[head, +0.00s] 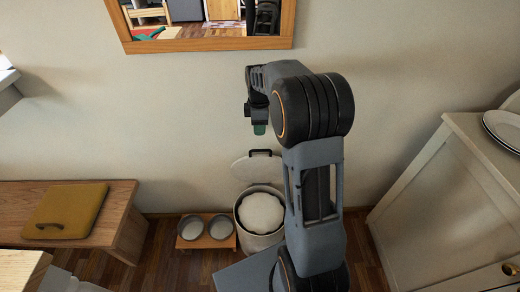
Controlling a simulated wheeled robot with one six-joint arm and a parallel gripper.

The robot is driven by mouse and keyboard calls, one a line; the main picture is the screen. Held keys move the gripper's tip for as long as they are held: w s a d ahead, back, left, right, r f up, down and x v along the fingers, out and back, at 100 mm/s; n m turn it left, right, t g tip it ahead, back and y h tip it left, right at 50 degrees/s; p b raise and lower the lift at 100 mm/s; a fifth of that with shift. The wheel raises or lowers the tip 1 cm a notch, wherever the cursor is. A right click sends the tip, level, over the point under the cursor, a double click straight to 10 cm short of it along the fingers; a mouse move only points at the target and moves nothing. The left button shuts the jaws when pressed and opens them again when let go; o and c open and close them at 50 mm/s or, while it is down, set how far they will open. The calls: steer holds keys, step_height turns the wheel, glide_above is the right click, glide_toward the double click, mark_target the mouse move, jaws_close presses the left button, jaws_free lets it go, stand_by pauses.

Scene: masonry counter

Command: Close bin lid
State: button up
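The round white bin (258,242) stands on the floor against the wall, just left of my arm. Its lid (257,169) is open and tilted up at the back, with a dark handle (261,153) at the top edge. A whitish, lumpy filling shows inside the bin. My arm partly covers the bin's right side. My gripper (259,129) points down in the picture just above the lid handle and appears apart from it. Only a greenish fingertip shows clearly, so I cannot tell how far the fingers are open.
A low wooden stand with two grey bowls (206,227) is left of the bin. A wooden bench (118,222) with a mustard cushion (66,211) stands further left. A white cabinet (445,215) with plates is at the right. A wood-framed mirror (210,44) hangs above.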

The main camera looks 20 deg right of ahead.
step_height(320, 180, down, 10)
steer(key=shift+s+f+b, duration=0.15)
steer(key=shift+f+b, duration=0.1)
steer(key=shift+b, duration=0.6)
jaws_close()
